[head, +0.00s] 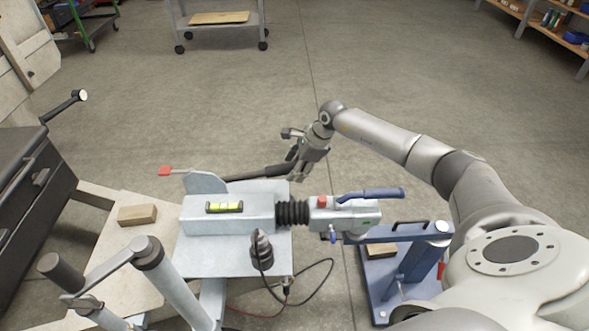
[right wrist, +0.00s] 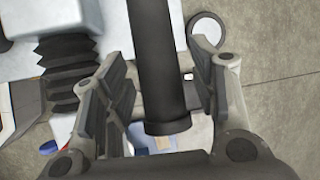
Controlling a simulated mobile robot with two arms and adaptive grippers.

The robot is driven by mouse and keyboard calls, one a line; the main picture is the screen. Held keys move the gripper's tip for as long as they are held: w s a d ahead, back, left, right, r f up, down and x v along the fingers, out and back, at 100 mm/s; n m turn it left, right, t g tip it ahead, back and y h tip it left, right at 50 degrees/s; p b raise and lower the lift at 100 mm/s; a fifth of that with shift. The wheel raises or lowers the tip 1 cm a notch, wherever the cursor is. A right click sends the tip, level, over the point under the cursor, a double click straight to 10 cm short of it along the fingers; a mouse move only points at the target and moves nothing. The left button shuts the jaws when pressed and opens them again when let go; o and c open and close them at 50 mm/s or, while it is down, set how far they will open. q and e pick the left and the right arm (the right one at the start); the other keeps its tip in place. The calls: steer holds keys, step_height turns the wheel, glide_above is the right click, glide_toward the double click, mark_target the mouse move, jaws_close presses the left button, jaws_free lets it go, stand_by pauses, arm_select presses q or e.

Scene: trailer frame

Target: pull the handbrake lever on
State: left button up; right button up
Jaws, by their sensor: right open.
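The handbrake lever (head: 250,174) is a dark bar with a black grip. It lies low and nearly level behind the grey drawbar housing (head: 228,222), its grip end pointing right. My right gripper (head: 294,168) is at the grip end. In the right wrist view the black grip (right wrist: 158,65) passes between the two finger pads of my right gripper (right wrist: 160,95). The fingers are open, with a gap on both sides of the grip. My left gripper is not in view.
A coupling head with a blue handle (head: 372,194) and a black bellows (head: 292,213) lie in front of the lever. A spirit level (head: 224,207) rests on the housing. A blue stand (head: 410,262) is at right.

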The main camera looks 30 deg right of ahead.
steer(key=shift+w+a+f, duration=0.1)
steer(key=shift+w+f, duration=0.05)
steer(key=shift+f, duration=0.25)
jaws_close()
